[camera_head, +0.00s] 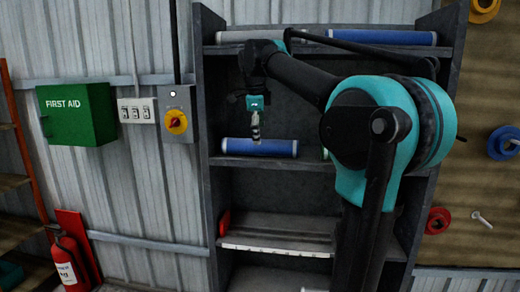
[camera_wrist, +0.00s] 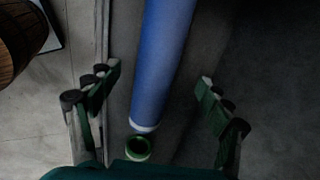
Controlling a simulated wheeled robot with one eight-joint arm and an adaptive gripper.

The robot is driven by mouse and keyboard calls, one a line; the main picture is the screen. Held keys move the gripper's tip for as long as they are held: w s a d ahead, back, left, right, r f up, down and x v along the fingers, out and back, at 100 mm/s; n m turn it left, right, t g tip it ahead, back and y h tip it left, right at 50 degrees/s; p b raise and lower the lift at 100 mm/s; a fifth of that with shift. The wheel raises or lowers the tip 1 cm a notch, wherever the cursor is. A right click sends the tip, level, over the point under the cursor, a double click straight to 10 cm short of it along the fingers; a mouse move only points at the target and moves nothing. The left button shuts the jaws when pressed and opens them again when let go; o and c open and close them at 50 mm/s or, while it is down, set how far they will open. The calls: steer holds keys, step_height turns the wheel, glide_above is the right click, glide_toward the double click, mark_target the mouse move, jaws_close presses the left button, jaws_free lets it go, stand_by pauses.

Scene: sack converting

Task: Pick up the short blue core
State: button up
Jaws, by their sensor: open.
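A blue core (camera_head: 260,147) with pale ends lies on its side on the middle shelf of the dark rack. My gripper (camera_head: 255,132) points down over it, with its fingertips close to its upper side. In the wrist view the blue core (camera_wrist: 163,58) runs between the two spread fingers of my gripper (camera_wrist: 158,76), and neither finger appears to touch it. A longer-looking blue core (camera_head: 395,38) lies on the top shelf, partly hidden by my arm.
A hollow green-rimmed piece (camera_wrist: 138,149) sits by the blue core's near end. A grey core (camera_head: 235,37) lies on the top shelf. The rack's left side panel (camera_head: 202,110) stands beside the core. A green first aid box (camera_head: 76,114) hangs on the wall.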

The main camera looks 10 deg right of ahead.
mark_target(260, 148)
steer(key=shift+x, duration=2.9)
steer(key=shift+s, duration=0.15)
steer(key=shift+c, duration=0.5)
steer(key=c, duration=1.5)
